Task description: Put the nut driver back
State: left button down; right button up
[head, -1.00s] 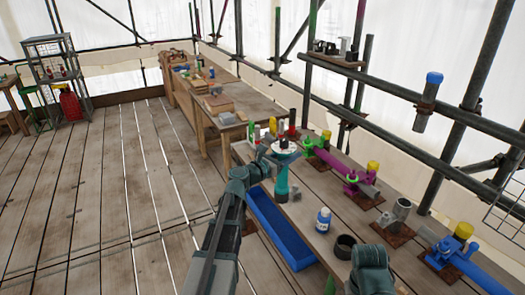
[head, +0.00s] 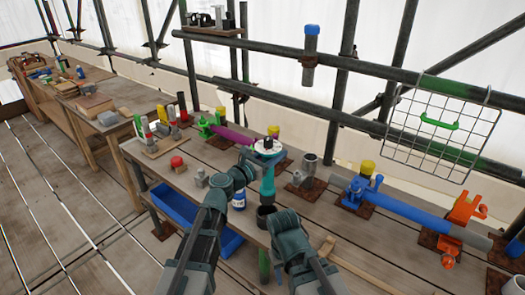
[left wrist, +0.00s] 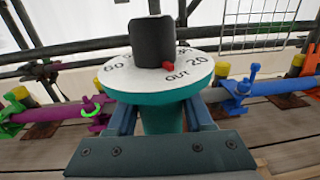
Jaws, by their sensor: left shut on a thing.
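The nut driver (head: 267,185) is a teal tool with a white dial disc and a black knob on top. It stands roughly upright in my left gripper (head: 253,165), over the front part of the workbench. In the left wrist view the nut driver (left wrist: 165,74) fills the middle, between the two fingers.
A blue tray (head: 178,208) sits below the bench.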

pick_arm(q)
jog(key=shift+f, duration=0.2)
dwell(0.4)
jog(key=shift+f+b, duration=5.6)
jog(key=shift+b, duration=0.2)
grip_release()
jog(key=shift+f, duration=0.2)
jog(key=shift+f+b, duration=0.35)
jog(key=shift+b, duration=0.25)
jog(key=shift+s, duration=0.1)
